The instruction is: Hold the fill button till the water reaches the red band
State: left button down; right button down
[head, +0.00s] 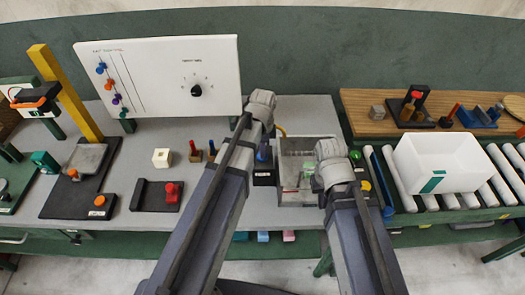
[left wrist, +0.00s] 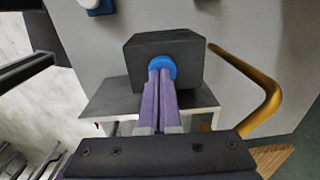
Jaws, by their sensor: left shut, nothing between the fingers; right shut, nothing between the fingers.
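In the left wrist view my left gripper (left wrist: 161,74) is shut and empty. Its purple fingertips meet the round blue button (left wrist: 163,61) on a dark block (left wrist: 140,48); I cannot tell how far it is pressed. In the head view this dark block (head: 264,178) stands beside a clear-walled tank (head: 296,194), and my left arm partly covers it. The water level and any red band cannot be made out. My right gripper's wrist (head: 335,172) is over the tank's right side; its fingers are hidden.
A yellow pipe (left wrist: 268,88) curves beside the button block. A white bin (head: 440,160) stands on rollers at the right. A white panel (head: 160,78) with a black knob stands at the back left.

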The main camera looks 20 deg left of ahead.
pick_arm(q)
jog(key=shift+s+f+b, duration=0.1)
jog(key=shift+f+b, duration=0.7)
jog(key=shift+f, duration=0.15)
jog(key=shift+s, duration=0.2)
jog(key=shift+s+d, duration=0.1)
jog(key=shift+s+d+f, duration=0.1)
jog(key=shift+s, duration=0.15)
dwell(1.0)
dwell(4.7)
jog(key=shift+w+r+p, duration=0.3)
jog(key=shift+r+p, duration=0.3)
notch_tip(320, 180, up, 14)
jog(key=p, duration=1.3)
jog(key=shift+f, duration=0.25)
